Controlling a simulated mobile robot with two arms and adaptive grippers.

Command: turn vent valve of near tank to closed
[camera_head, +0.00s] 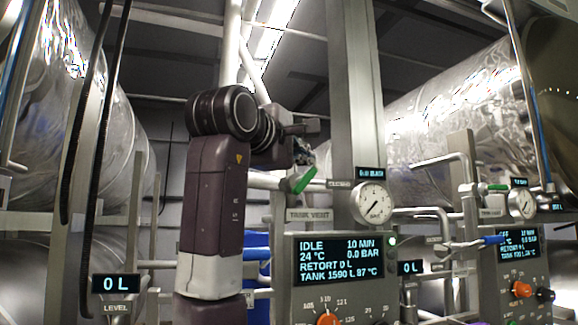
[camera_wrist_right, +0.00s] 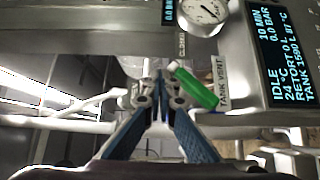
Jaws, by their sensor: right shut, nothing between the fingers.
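The tank vent valve has a green lever handle (camera_head: 303,180) on a pipe just above the "TANK VENT" label (camera_head: 309,215). In the head view the lever is tilted, its right end higher. It also shows in the wrist view (camera_wrist_right: 195,88), slanting right beside my fingers. My right gripper (camera_head: 303,152) is at the valve, just above the lever in the head view. In the wrist view its blue fingers (camera_wrist_right: 160,95) come together with nothing between them. I cannot tell whether a finger touches the lever. My left gripper is out of view.
A control panel (camera_head: 337,272) reading IDLE stands below the valve, with a round gauge (camera_head: 373,203) to the right. A steel post (camera_head: 354,90) rises behind. A second tank's panel (camera_head: 519,262) stands at right. Large shiny tanks (camera_head: 455,110) flank the scene.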

